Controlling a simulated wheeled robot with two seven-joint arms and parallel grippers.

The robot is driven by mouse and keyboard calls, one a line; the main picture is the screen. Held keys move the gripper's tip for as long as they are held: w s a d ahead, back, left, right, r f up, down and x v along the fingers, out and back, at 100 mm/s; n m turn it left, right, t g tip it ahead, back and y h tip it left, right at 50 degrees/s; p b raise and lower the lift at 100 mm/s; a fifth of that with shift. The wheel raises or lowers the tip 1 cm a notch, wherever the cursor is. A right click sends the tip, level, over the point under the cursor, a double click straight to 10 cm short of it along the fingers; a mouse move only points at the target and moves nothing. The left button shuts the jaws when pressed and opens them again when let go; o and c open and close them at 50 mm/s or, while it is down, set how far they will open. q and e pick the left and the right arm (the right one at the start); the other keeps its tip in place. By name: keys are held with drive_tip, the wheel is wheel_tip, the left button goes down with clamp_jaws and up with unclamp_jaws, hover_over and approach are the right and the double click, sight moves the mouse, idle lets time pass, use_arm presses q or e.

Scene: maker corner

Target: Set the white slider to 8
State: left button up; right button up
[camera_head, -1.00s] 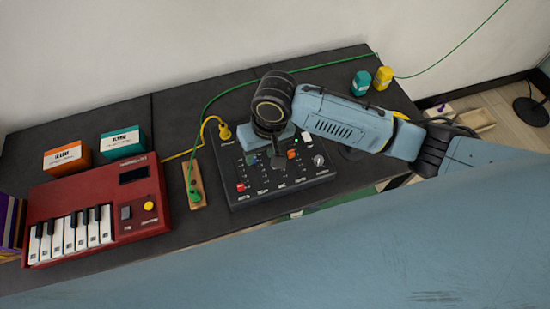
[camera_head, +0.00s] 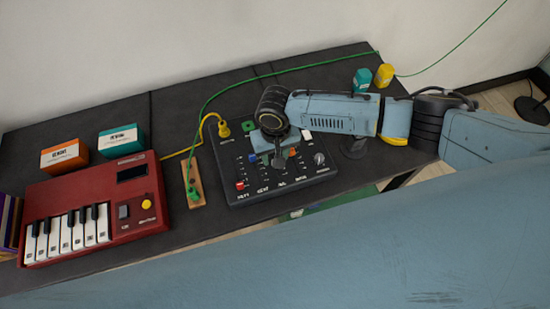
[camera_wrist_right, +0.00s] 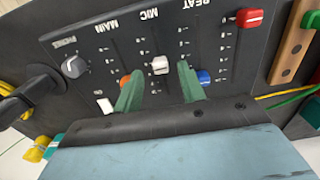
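The black mixer panel (camera_head: 240,198) lies on the dark desk. In the right wrist view, the white slider (camera_wrist_right: 160,65) stands in the MIC column, between the fingertips of my right gripper (camera_wrist_right: 159,76). The green fingers are apart, with a visible gap on each side of the white cap. In the head view my right gripper (camera_head: 276,160) is low over the middle of the panel and hides the white slider. The scale numbers are too small to read. My left gripper is not in view.
Blue slider (camera_wrist_right: 204,77) and orange slider (camera_wrist_right: 126,80) caps flank the fingers closely. A red slider (camera_wrist_right: 249,18), a white button (camera_wrist_right: 106,105) and a grey knob (camera_wrist_right: 74,66) are on the panel. A red keyboard (camera_head: 120,223) and a wooden cable strip (camera_head: 194,178) lie left.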

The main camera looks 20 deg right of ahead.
drive_tip(key=shift+f, duration=1.05)
clamp_jaws()
